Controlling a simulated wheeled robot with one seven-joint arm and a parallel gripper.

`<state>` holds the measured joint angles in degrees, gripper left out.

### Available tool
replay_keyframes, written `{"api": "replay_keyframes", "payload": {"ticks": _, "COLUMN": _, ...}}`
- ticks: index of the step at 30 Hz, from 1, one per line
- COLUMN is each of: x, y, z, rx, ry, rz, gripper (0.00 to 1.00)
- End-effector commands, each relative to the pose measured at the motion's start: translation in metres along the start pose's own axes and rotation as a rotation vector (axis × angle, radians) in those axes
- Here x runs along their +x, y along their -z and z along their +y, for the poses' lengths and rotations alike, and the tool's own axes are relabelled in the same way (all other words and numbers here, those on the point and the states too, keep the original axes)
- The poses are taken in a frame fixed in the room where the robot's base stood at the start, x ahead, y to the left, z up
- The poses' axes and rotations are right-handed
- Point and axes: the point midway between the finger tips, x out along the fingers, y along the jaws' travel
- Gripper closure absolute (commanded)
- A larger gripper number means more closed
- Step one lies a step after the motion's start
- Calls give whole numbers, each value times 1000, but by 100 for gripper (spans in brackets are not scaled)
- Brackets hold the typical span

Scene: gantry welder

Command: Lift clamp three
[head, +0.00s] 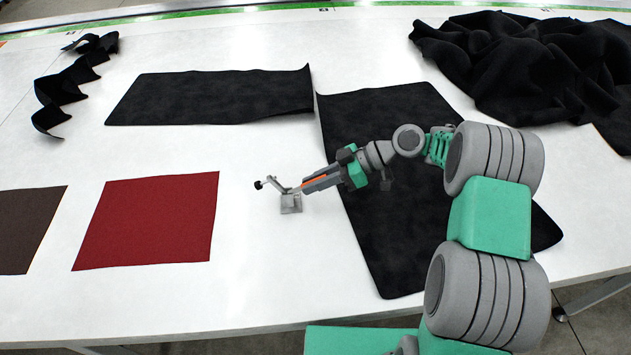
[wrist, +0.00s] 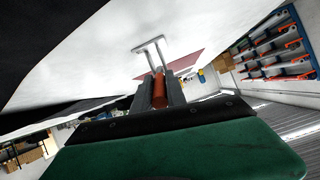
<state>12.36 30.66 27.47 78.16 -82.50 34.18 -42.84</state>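One small metal toggle clamp (head: 291,203) is in the head view on the white table, with its square base plate flat. Its arm with a black tip reaches to the left of the base and looks off the tabletop. Its orange-red handle (wrist: 159,91) points right, towards my gripper. My gripper (head: 313,183) comes in from the right, low over the table. In the wrist view, its two dark fingers lie close along both sides of the handle, with no clear gap. The clamp's pale metal bars (wrist: 151,50) stick out beyond the fingertips. No number shows on the clamp.
A red sheet (head: 150,220) and a brown sheet (head: 28,228) lie left of the clamp. Black sheets (head: 210,97) lie behind it and under my arm (head: 385,220). A crumpled black cloth (head: 530,65) is at the back right. White table around the clamp is bare.

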Motion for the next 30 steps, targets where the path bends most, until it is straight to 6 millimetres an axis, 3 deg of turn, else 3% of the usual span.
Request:
{"api": "replay_keyframes", "payload": {"ticks": 7, "x": -1, "y": -1, "z": 0, "rx": 2, "ry": -1, "rz": 0, "gripper": 62}}
{"api": "replay_keyframes", "payload": {"ticks": 16, "x": -6, "y": 1, "z": 0, "rx": 3, "ry": -4, "rz": 0, "gripper": 62}}
{"api": "replay_keyframes", "payload": {"ticks": 24, "x": -55, "y": 9, "z": -1, "rx": 6, "ry": -3, "rz": 1, "gripper": 62}}
{"api": "replay_keyframes", "payload": {"ticks": 30, "x": -76, "y": 4, "z": -1, "rx": 5, "ry": -2, "rz": 1, "gripper": 62}}
